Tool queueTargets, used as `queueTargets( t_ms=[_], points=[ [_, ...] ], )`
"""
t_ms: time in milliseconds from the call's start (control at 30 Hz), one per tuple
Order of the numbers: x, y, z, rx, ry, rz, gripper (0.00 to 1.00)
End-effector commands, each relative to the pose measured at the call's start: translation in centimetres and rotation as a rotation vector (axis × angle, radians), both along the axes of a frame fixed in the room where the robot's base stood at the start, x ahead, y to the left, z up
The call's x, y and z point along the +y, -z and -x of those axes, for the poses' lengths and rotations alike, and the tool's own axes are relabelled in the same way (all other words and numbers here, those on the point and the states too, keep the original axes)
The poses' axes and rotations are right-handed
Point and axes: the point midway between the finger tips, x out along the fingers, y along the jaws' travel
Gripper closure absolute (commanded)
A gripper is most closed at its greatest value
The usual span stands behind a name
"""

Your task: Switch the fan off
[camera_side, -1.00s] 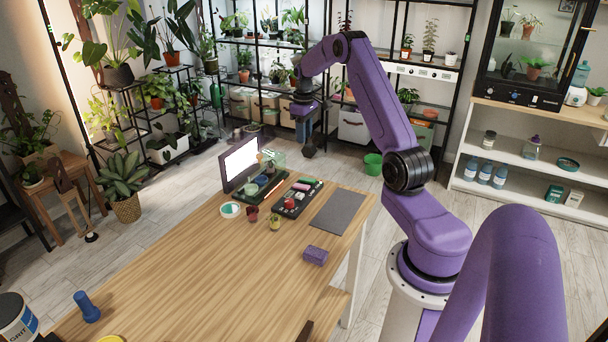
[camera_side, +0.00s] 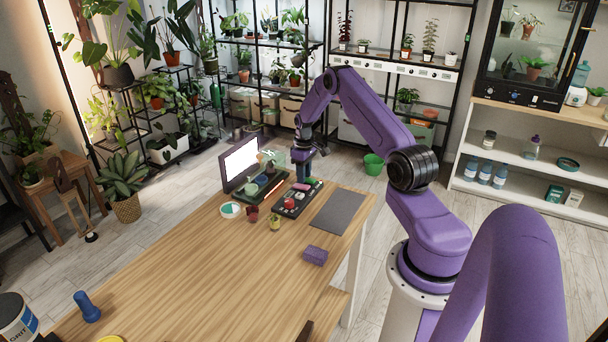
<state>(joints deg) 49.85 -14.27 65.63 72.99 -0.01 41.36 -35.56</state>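A black control panel (camera_side: 286,211) lies near the table's far edge. It carries a red knob or button, paler small controls and coloured pieces at its far end, too small to make out. I cannot tell which control belongs to the fan, and I cannot pick out a fan. My gripper (camera_side: 302,175) points down over the panel's far end, close above it. Whether it touches anything there is unclear. Its fingers are too small and dark to show whether they are open or shut.
A grey mat (camera_side: 338,211) lies to the right, a purple block (camera_side: 315,255) nearer. The table's (camera_side: 210,275) middle is clear.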

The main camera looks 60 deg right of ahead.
Motion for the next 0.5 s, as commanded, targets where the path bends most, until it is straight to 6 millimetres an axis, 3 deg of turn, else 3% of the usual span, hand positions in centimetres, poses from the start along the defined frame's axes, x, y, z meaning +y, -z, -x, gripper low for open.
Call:
queueTargets(
  t_ms=[300, 333, 433, 500],
  points=[
    [-0.01, 0.32, 0.0, 0.0, 0.0, 0.0, 0.64],
    [-0.01, 0.32, 0.0, 0.0, 0.0, 0.0, 0.67],
    [0.0, 0.31, 0.0, 0.0, 0.0, 0.0, 1.0],
    [-0.01, 0.3, 0.0, 0.0, 0.0, 0.0, 1.0]
  ],
)
